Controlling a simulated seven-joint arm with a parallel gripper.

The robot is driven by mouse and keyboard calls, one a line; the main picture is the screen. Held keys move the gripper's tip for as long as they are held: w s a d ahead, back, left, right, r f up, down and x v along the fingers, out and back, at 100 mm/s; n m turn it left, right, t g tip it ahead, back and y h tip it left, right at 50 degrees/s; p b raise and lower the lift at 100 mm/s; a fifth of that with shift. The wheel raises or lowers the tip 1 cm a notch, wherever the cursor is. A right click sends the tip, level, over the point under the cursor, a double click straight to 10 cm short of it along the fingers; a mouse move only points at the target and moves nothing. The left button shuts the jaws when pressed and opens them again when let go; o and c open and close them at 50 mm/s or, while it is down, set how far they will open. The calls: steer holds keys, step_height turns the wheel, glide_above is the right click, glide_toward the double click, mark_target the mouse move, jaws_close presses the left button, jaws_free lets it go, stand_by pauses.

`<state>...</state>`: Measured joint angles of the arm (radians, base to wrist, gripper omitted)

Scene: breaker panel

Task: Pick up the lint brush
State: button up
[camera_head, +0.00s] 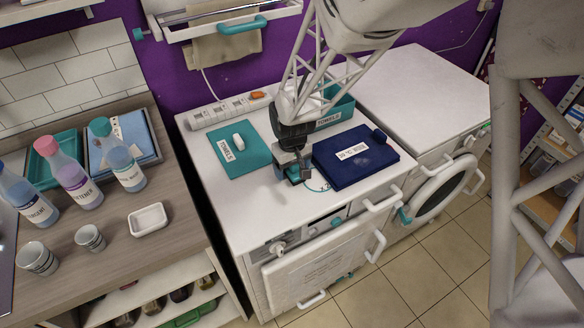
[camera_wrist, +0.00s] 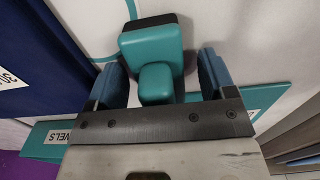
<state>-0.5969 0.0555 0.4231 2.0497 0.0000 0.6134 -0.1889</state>
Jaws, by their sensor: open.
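The lint brush is a small teal block with a dark edge and a shorter teal part, seen in the wrist view (camera_wrist: 151,43). It lies on the white machine top between the teal towel and the navy folded cloth. In the head view only a little teal of it shows beneath my gripper (camera_head: 291,172), which hides most of it. In the wrist view my gripper's blue-grey fingers (camera_wrist: 162,78) are open, one on each side of the shorter teal part. I see gaps beside that part; whether a finger touches it is unclear.
A teal folded towel (camera_head: 251,160) with a white item on it lies left of my gripper. A navy folded cloth (camera_head: 360,169) lies close on the right. A white power strip (camera_head: 219,112) runs along the back. The machine top's front (camera_head: 262,214) is clear.

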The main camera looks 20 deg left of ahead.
steer(key=c, duration=1.1)
steer(key=shift+r, duration=0.1)
steer(key=shift+r, duration=0.75)
step_height(320, 180, up, 2)
steer(key=shift+r, duration=0.1)
steer(key=s+d, duration=0.3)
steer(key=s, duration=0.1)
steer(key=s+d, duration=0.3)
steer(key=s, duration=0.2)
steer(key=s+d+r, duration=0.1)
steer(key=s+d, duration=0.1)
steer(key=s, duration=0.2)
steer(key=shift+s+d+r, duration=0.1)
steer(key=shift+s+d, duration=0.1)
steer(key=shift+d, duration=0.2)
